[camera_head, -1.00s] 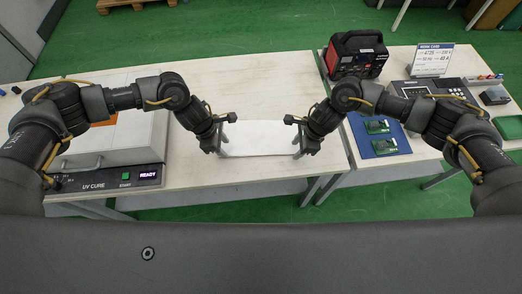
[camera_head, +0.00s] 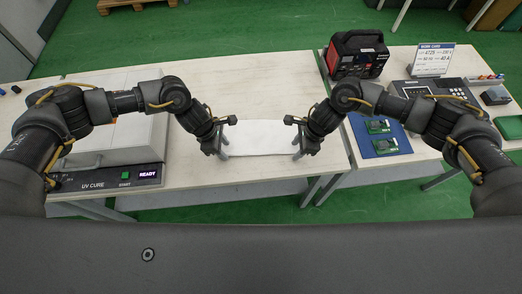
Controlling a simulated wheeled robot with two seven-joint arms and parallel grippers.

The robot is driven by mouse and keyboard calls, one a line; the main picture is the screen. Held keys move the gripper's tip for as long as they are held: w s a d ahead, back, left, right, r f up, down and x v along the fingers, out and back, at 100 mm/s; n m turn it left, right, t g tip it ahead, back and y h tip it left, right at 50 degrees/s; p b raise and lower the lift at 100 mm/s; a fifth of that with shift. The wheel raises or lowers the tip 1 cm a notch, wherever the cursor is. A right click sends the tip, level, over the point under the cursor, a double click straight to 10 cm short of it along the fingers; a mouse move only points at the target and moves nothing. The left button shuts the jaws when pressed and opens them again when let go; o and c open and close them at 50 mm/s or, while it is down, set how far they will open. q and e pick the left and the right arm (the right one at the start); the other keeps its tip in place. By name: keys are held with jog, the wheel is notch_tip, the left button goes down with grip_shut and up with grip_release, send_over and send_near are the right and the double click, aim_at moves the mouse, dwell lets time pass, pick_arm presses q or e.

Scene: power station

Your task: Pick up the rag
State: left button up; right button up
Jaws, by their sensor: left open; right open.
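A flat white sheet (camera_head: 258,138), which looks like the rag, lies on the pale table near its front edge. I cannot tell its cloth texture from here. My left gripper (camera_head: 226,137) is open at the sheet's left end, and my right gripper (camera_head: 295,138) is open at its right end. Each has its fingers spread from back to front, close to the short edge. I cannot tell whether they touch the sheet. The middle of the sheet is uncovered.
The UV cure box (camera_head: 137,139) stands on the left, its display reading READY. A red and black machine (camera_head: 357,54), a blue mat (camera_head: 367,145) with green boards and a keypad unit (camera_head: 440,88) are on the right table. The table (camera_head: 260,85) behind the sheet is clear.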

jog(key=shift+f, duration=0.1)
pick_arm(q)
grip_shut()
pick_arm(e)
jog(key=shift+s, duration=0.1)
grip_shut()
pick_arm(q)
jog(key=shift+r, duration=0.1)
dwell(0.3)
